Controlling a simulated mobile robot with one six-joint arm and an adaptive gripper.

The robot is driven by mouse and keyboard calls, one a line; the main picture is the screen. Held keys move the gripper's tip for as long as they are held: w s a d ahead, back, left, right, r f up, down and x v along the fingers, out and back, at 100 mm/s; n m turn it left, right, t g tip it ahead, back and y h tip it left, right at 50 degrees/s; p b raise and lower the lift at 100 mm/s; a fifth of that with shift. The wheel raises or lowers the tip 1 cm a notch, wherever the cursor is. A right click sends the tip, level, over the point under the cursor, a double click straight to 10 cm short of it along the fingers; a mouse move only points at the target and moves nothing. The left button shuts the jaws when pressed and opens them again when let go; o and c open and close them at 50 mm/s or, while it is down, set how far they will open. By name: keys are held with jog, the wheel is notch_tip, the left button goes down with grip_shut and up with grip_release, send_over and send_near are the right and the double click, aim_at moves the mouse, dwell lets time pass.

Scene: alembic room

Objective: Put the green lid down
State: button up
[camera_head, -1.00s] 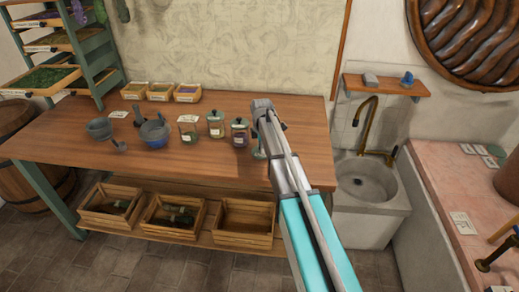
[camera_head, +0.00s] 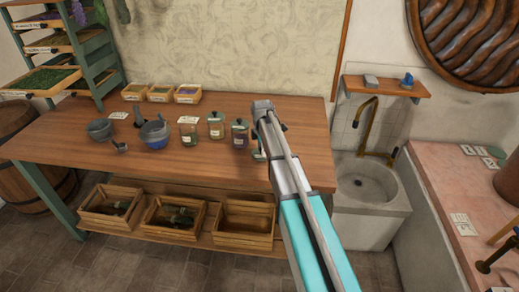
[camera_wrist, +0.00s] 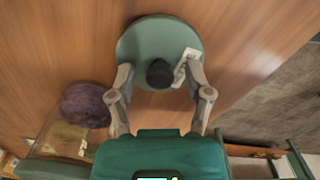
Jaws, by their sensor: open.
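The green lid (camera_wrist: 135,42), round with a black knob, shows in the wrist view and appears to lie flat on the wooden tabletop. My gripper (camera_wrist: 158,76) is open, with its two fingers on either side of the knob and visible gaps between. A pale piece shows at the right fingertip, over the lid; I cannot tell what it is. In the head view my arm hides most of the lid, and only a small greenish bit shows beside it. A jar with purple contents (camera_head: 240,136) stands left of the arm and shows from above in the wrist view (camera_wrist: 84,105).
Two more glass jars (camera_head: 216,126) (camera_head: 189,134), a blue bowl (camera_head: 155,137) and a grey bowl (camera_head: 99,131) stand to the left on the wooden table (camera_head: 200,170). Small boxes (camera_head: 187,96) stand at the back. The tabletop right of my arm is clear up to its edge, beside the sink (camera_head: 368,186).

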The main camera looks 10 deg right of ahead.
notch_tip(320, 180, up, 12)
jog(key=p, duration=1.1)
jog(key=shift+p, duration=0.35)
dwell(0.4)
jog(key=s+m, duration=1.8)
jog(key=s, duration=1.1)
jog(key=shift+s+a+m, duration=0.2)
jog(key=shift+a+m, duration=0.15)
jog(key=shift+m, duration=0.05)
jog(key=shift+c, duration=0.6)
